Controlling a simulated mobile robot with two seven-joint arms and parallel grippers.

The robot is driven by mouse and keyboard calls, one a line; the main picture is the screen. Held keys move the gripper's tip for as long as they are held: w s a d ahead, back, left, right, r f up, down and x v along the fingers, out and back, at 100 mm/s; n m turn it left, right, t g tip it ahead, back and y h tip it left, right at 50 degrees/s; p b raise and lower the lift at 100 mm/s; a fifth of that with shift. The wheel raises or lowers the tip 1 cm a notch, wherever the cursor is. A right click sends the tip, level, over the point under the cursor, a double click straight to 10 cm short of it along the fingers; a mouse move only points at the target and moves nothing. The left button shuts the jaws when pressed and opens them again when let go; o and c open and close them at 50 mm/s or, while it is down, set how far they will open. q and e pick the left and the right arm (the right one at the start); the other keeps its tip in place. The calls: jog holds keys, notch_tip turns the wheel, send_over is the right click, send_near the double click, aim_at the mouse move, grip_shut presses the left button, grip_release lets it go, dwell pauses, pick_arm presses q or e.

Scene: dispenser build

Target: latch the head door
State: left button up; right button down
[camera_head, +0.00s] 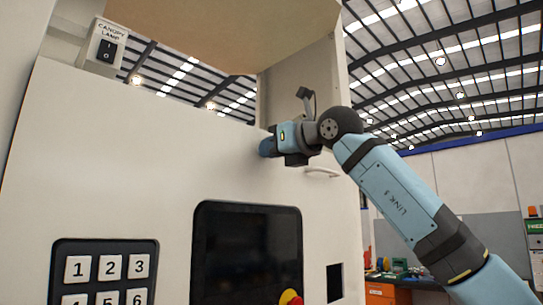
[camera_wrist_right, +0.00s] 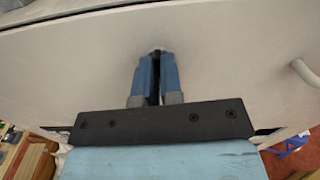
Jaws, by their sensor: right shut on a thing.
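The head door (camera_head: 130,160) is a large white panel that fills much of the head view, and it appears closed. Its pale face also fills the wrist view (camera_wrist_right: 230,50). My right gripper (camera_head: 265,147) reaches the upper right part of the door. In the wrist view its blue fingers (camera_wrist_right: 156,60) are close together, with the tips at a small light grey latch knob (camera_wrist_right: 156,50). The fingers hide most of the knob, so its turn cannot be told. My left gripper is not in view.
A pale bar handle (camera_head: 322,171) sticks out right of my gripper. A dark screen (camera_head: 245,250), a keypad (camera_head: 105,270) and a red and yellow button (camera_head: 290,297) are lower down. A canopy lamp switch (camera_head: 106,49) is at upper left. A brown canopy panel (camera_head: 225,30) hangs above.

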jog(key=shift+m, duration=0.5)
jog(key=c, duration=1.3)
grip_release()
jog(key=b+v, duration=0.3)
jog(key=v, duration=1.1)
